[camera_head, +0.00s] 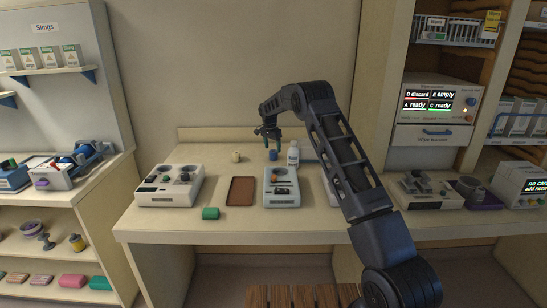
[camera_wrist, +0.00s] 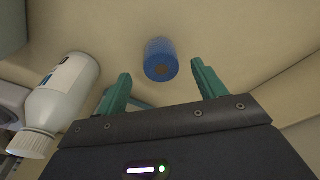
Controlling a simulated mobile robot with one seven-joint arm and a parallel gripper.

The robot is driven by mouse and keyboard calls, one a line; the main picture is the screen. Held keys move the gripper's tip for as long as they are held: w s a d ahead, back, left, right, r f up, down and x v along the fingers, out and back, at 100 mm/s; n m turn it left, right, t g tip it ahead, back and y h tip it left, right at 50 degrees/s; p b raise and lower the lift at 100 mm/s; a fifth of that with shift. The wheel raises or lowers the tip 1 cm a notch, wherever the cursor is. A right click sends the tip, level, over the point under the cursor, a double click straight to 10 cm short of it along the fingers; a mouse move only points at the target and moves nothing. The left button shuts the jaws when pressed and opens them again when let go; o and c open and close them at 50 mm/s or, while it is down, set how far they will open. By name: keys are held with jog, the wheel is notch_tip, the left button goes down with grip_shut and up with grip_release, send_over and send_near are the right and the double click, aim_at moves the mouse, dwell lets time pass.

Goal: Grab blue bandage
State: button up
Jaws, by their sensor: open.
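The blue bandage (camera_head: 273,156) is a small roll standing at the back of the bench in the head view. In the wrist view the blue bandage (camera_wrist: 161,60) lies just beyond the fingertips, centred between them. My gripper (camera_head: 268,137) is above and slightly left of it in the head view. My gripper (camera_wrist: 160,80) has its two green fingers spread wide, with nothing between them. The bandage looks apart from both fingers.
A white bottle (camera_head: 293,153) stands close to the right of the bandage; in the wrist view the bottle (camera_wrist: 62,92) is left of my left finger. A beige roll (camera_head: 236,157), a green roll (camera_head: 210,213) and a brown tray (camera_head: 241,191) are on the bench. Devices line its front.

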aim_at(273, 151)
jog(key=f, duration=0.3)
jog(key=w+f, duration=0.1)
jog(key=shift+d+f, duration=0.25)
jog(key=shift+d, duration=0.05)
jog(key=shift+s, duration=0.1)
jog(key=shift+c, duration=0.2)
jog(key=c, duration=1)
jog(key=shift+r, duration=0.1)
jog(key=shift+c, duration=0.2)
